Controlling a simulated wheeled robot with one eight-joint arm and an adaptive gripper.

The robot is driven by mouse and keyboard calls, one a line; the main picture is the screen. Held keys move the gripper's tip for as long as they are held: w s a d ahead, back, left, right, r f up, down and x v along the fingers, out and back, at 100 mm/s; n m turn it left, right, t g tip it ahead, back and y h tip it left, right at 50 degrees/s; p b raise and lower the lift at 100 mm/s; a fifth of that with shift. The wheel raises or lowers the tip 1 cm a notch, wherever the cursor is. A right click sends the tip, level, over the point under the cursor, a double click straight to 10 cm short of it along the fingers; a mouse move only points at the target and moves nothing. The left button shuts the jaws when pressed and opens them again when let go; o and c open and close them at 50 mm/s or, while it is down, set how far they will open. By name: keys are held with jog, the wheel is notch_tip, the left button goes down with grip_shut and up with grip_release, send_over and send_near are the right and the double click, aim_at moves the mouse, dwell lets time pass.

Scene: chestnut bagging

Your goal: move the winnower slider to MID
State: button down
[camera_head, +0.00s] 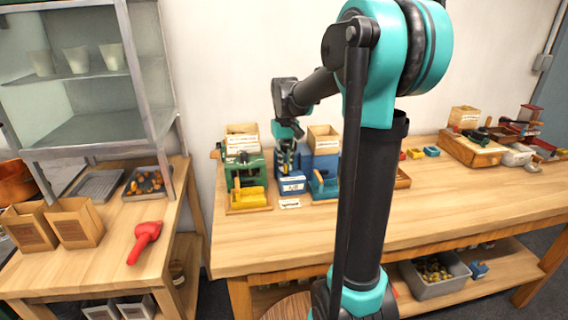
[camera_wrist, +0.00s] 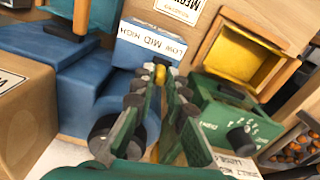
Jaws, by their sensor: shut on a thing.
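The winnower is a blue machine (camera_head: 322,167) on the bench, left of my arm's column in the head view. In the wrist view its blue body (camera_wrist: 85,85) fills the left. A white label (camera_wrist: 153,38) with LOW, MID and HIGH is on a blue block at the top centre. A small yellow slider knob (camera_wrist: 160,73) shows just below that label, between my fingertips. My gripper (camera_wrist: 160,80) is shut on the knob; it also shows in the head view (camera_head: 287,165). The fingers hide the slider's track, and I cannot tell exactly which mark the knob is at.
A green machine (camera_head: 240,170) with a dial and a yellow tray stands close at the left; it also shows in the wrist view (camera_wrist: 225,120). Cardboard boxes (camera_head: 323,136) stand behind. The bench front is clear.

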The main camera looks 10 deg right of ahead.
jog(key=shift+d, duration=1.05)
jog(key=c, duration=1.5)
grip_release()
jog(key=shift+c, duration=0.2)
notch_tip(320, 180, up, 12)
